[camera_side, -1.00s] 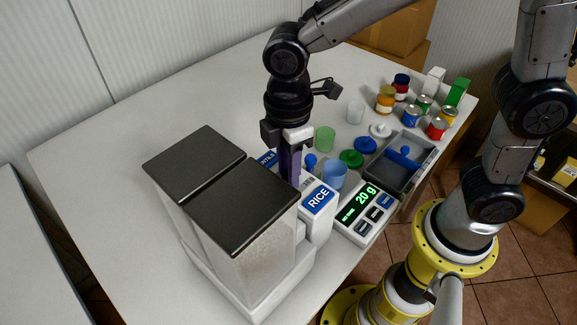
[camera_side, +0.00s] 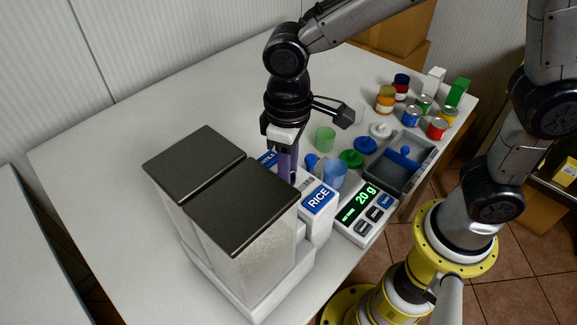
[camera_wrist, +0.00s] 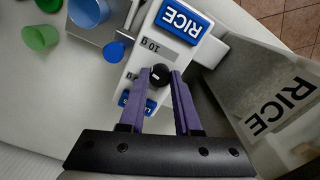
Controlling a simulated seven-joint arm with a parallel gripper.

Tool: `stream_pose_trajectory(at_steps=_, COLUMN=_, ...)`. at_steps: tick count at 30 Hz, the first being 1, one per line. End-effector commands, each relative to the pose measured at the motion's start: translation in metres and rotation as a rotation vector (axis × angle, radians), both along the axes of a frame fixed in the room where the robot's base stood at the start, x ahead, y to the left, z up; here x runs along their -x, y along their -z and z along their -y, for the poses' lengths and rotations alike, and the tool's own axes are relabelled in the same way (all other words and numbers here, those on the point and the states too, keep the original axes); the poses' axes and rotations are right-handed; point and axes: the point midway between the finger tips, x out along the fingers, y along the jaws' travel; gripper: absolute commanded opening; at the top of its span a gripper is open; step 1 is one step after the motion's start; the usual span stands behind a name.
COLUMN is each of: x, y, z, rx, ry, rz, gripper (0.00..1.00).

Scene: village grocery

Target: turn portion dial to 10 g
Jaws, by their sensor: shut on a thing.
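The portion dial, a small dark knob with a pale mark (camera_wrist: 159,75), sits on the white front of the RICE dispenser (camera_side: 316,216). In the wrist view, a "10 g" marking is beside it near the RICE label (camera_wrist: 180,21), and another marking, partly cut off, lies to its left. My gripper (camera_wrist: 160,79) has its purple fingers on both sides of the dial, shut on it. In the side view my gripper (camera_side: 287,180) points down behind the dispenser front, and the dial is hidden. Which marking the dial points to is hard to tell.
A scale (camera_side: 366,212) reading 20 g stands right of the dispenser. A blue cup (camera_side: 335,174), a green cup (camera_side: 325,138) and coloured lids lie close by. A grey tray (camera_side: 388,181) is farther right. Dark-lidded bins (camera_side: 243,207) stand left of my gripper.

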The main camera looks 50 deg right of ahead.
Motion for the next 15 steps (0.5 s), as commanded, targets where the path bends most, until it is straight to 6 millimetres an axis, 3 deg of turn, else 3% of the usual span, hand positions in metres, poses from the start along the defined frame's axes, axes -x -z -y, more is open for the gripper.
stream_pose_trajectory(at_steps=15, x=-0.0005, y=-0.0017, z=-0.0001, rx=-0.002, ry=0.391, rz=0.003, gripper=0.00)
